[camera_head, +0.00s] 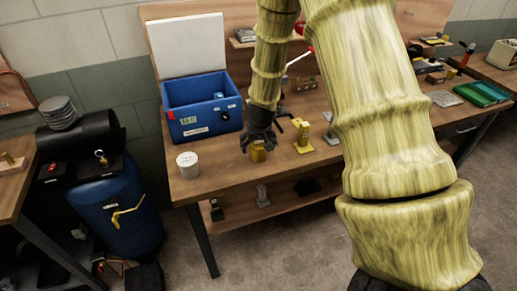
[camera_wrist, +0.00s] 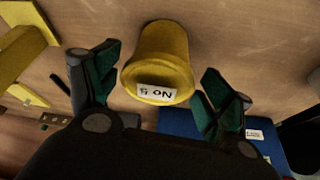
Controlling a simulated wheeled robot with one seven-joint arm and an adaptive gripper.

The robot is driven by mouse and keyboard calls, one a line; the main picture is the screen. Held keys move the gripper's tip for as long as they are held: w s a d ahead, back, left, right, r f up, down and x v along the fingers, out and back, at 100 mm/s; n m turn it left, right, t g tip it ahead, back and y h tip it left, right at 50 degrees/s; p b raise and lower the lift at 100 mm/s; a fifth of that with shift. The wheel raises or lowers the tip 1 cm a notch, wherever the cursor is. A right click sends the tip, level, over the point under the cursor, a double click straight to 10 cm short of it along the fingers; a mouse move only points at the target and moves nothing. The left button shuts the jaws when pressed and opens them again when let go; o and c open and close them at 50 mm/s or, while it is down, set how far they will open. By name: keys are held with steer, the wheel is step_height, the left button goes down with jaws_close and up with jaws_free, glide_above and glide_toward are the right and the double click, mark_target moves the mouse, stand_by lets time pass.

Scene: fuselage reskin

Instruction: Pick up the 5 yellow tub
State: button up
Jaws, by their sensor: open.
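The yellow tub (camera_wrist: 158,62) stands on the wooden workbench (camera_wrist: 95,22). It carries a white label reading "No 5", upside down in the wrist view. In the head view the tub (camera_head: 258,154) is just under my gripper (camera_head: 258,140), near the bench's front edge. In the wrist view my gripper (camera_wrist: 157,90) is open, with one green-padded finger on each side of the tub. Gaps show between the tub and the fingers. Part of the tub is hidden by the fingers in the head view.
A blue box (camera_head: 205,112) with a raised white lid stands behind left. A white can (camera_head: 188,164) stands left of the tub. A yellow stand (camera_head: 303,138) is close on the right. Below the bench is a shelf (camera_head: 290,200) with small objects. A blue barrel (camera_head: 118,210) stands left.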

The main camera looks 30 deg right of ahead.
steer(key=shift+p+x, duration=0.6)
steer(key=shift+x, duration=1.35)
steer(key=shift+s+d, duration=0.1)
steer(key=c, duration=1.1)
